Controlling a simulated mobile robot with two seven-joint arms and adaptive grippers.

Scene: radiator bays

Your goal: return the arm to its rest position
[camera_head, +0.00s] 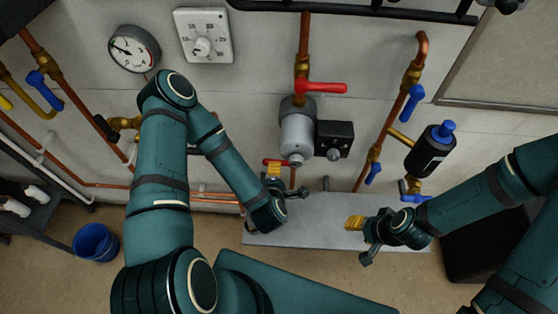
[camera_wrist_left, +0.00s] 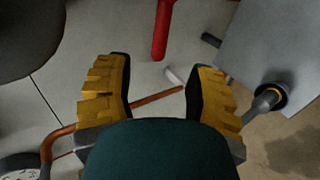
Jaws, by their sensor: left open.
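My left arm (camera_head: 165,190) is teal and bends up and then down to the right in the head view.
A grey shelf (camera_head: 320,233) lies below both grippers. Above are a grey cylinder (camera_head: 297,136), a red-handled valve (camera_head: 322,87) and copper pipes (camera_head: 304,40). A black cylinder with a blue cap (camera_head: 430,152) is at right. A blue bucket (camera_head: 95,242) stands on the floor at left.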

